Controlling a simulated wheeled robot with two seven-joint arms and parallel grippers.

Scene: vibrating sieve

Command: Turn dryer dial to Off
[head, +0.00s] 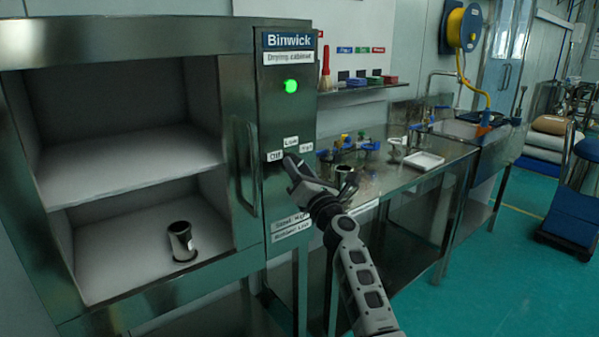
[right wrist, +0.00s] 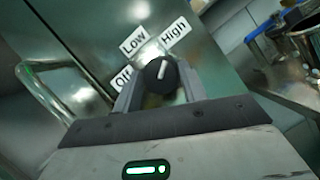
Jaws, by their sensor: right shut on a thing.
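The dryer dial (right wrist: 160,75) is a round black knob with a white pointer mark on the front of the drying cabinet (head: 288,120). The labels Off (right wrist: 123,77), Low (right wrist: 133,41) and High (right wrist: 175,32) surround it. In the right wrist view the white mark points up toward High. My right gripper (right wrist: 157,90) is shut on the dial, with one finger on each side. In the head view my right gripper (head: 296,172) hides the dial at the panel. My left gripper is not in view.
A green light (head: 291,86) glows on the cabinet panel. The cabinet's vertical handle (head: 246,168) stands left of the dial. A metal cup (head: 181,242) is on the lower shelf. A steel bench (head: 400,165) with several small items is at right.

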